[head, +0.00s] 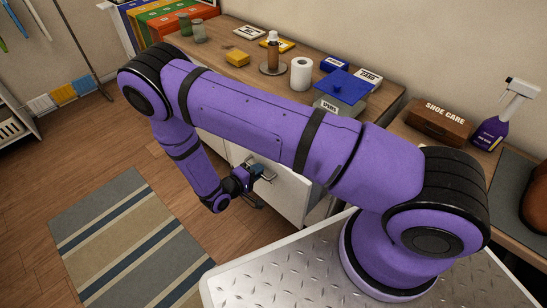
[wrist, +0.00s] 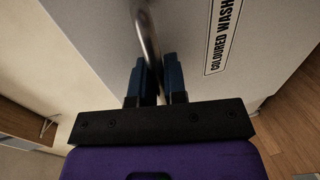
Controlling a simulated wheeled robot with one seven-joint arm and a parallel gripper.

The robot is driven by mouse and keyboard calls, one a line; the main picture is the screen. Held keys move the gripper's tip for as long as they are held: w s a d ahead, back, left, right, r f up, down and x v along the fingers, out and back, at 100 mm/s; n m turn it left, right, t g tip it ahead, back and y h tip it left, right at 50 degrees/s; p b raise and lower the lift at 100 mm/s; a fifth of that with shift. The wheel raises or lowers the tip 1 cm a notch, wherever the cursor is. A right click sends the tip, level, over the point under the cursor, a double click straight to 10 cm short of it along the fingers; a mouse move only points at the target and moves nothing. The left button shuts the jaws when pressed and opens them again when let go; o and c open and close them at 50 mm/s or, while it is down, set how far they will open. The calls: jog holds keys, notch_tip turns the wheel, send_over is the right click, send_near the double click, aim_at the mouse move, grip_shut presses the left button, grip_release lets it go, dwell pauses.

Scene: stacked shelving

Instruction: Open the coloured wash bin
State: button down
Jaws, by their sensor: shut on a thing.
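The coloured wash bin shows a pale front (wrist: 100,25) in the wrist view, with a label (wrist: 224,32) reading "COLOURED WASH". A metal bar handle (wrist: 147,38) stands out from that front. My gripper (wrist: 156,80) has its two dark fingers on either side of the handle and is shut on it. In the head view my gripper (head: 258,173) is at the white front (head: 290,192) below the wooden counter. My arm hides part of the unit, and I cannot tell how far the bin is tilted out.
The wooden counter (head: 225,60) holds a brown bottle (head: 273,52), a white roll (head: 301,73), a blue lid-like item (head: 345,86) and several small boxes. A shoe care box (head: 441,121) and a spray bottle (head: 505,115) stand at right. A striped rug (head: 125,240) lies on open floor.

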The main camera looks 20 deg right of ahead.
jog(key=v, duration=0.3)
jog(key=f+v, duration=0.1)
jog(key=v, duration=0.1)
jog(key=shift+s+a+f, duration=0.1)
jog(key=shift+s+a, duration=0.15)
jog(key=shift+a, duration=0.25)
jog(key=c, duration=1.2)
grip_release()
jog(key=v, duration=1)
jog(key=shift+s+a, duration=0.15)
jog(key=shift+a, duration=0.2)
